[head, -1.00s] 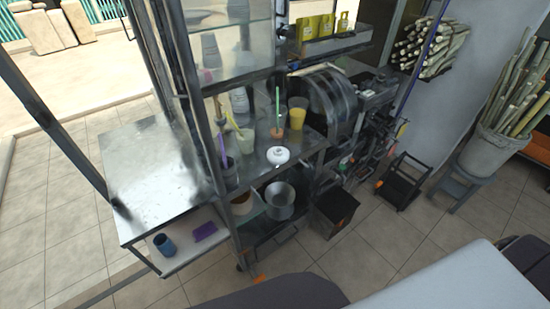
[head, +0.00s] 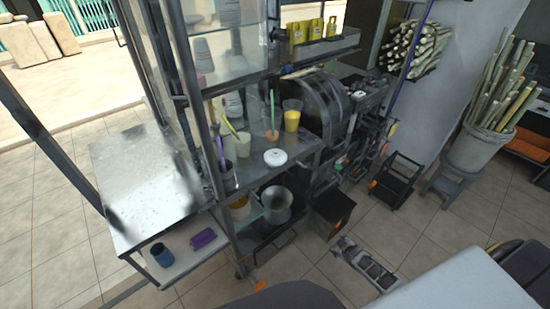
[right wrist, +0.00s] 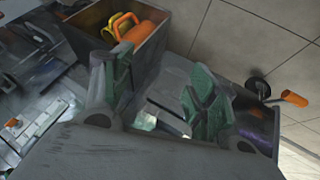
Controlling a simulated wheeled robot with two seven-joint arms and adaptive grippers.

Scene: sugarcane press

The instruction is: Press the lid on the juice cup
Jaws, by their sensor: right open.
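A clear cup of yellow juice (head: 292,116) stands upright on the metal shelf of the press stand, with no lid seen on it. A round white lid-like piece (head: 275,157) with a small knob lies on the same shelf, nearer the front edge and apart from the cup. My right gripper (right wrist: 155,95) is open in the right wrist view, its green-padded fingers spread with nothing held between them. It is near a dark box (right wrist: 120,45) holding orange and yellow items, away from the cup. My left gripper is not in view.
A cup with a green straw (head: 272,128) and a pale cup (head: 242,144) stand near the juice cup. The drum-shaped machine (head: 322,100) is close on its right. A steel pot (head: 277,205) sits on the lower shelf.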

